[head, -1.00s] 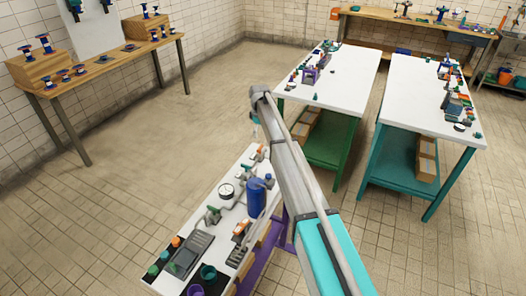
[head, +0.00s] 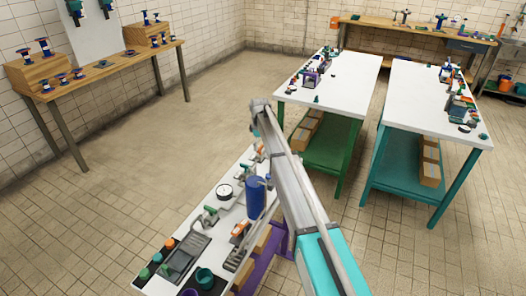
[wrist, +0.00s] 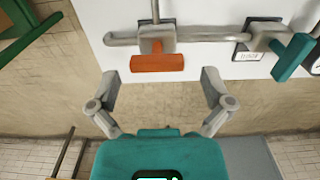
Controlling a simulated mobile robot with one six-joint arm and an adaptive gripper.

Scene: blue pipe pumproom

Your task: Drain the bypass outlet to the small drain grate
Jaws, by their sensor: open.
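In the wrist view my gripper (wrist: 157,82) is open, with nothing between its fingers. A valve with an orange handle (wrist: 157,62) on a grey pipe (wrist: 200,37) lies just beyond the fingertips, apart from them. A valve with a teal handle (wrist: 292,58) is to its right, next to a small label plate (wrist: 247,54). In the head view the pipework runs along the white bench (head: 140,283), with a round gauge (head: 224,191) and a green-handled valve (head: 209,212). A grey slotted piece (head: 183,258) lies near the front; I cannot tell whether it is the small drain grate.
A blue cylinder (head: 256,197) stands upright on the bench beside my arm. Teal cups (head: 205,278) and small coloured knobs (head: 157,257) are at the front end. Other white tables (head: 335,75) and a wooden table (head: 110,67) stand apart. Floor between them is clear.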

